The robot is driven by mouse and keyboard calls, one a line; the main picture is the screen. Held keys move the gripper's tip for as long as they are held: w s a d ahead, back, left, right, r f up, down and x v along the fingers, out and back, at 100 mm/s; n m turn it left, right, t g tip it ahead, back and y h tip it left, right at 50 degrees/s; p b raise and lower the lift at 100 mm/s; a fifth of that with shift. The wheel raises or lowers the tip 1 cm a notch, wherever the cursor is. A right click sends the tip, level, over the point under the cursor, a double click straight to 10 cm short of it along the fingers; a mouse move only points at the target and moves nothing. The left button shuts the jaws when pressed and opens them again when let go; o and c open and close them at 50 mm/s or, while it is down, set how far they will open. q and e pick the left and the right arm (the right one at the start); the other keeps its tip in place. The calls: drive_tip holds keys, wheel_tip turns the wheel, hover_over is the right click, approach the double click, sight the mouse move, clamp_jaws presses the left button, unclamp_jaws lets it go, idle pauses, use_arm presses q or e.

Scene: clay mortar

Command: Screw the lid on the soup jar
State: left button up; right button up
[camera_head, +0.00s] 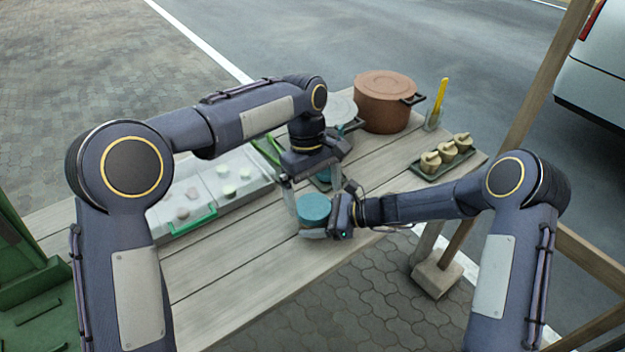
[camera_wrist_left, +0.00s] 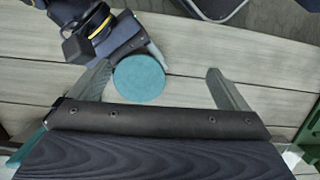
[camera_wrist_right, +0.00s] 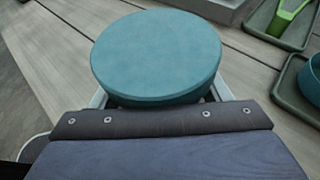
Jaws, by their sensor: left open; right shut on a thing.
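The round teal lid (camera_head: 314,206) sits level at the table's front edge, and it fills the middle of the right wrist view (camera_wrist_right: 156,50). It hides most of the soup jar beneath, so I cannot tell how tightly they are joined. My right gripper (camera_head: 318,230) is shut on the jar below the lid, its fingers showing on both sides in the right wrist view (camera_wrist_right: 158,101). My left gripper (camera_head: 312,188) is open and points down above the lid. In the left wrist view the lid (camera_wrist_left: 139,80) lies between its spread fingers, nearer the left one and apart from both.
A pale compartment tray (camera_head: 215,190) lies left. A dark tray holding a green utensil (camera_wrist_right: 287,18) and a teal bowl (camera_wrist_right: 314,80) are close by.

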sight(313, 205)
use_arm(q)
drive_tip(key=w+n, duration=0.1)
drive_tip(key=w+f+n+t, duration=0.1)
drive_tip(key=w, duration=0.1)
drive_tip(key=w+n+t+y, duration=0.1)
drive_tip(key=n, duration=0.1)
drive_tip(key=shift+w+a+f, duration=0.2)
drive_tip(key=shift+w+f, duration=0.15)
drive_tip(key=shift+f, duration=0.05)
drive_tip(key=shift+d+f, duration=0.1)
drive_tip(key=shift+f, duration=3.95)
drive_tip(key=c, duration=1)
drive_tip(key=o, duration=1.1)
drive_tip(key=shift+c, duration=0.2)
drive_tip(key=shift+r, duration=0.1)
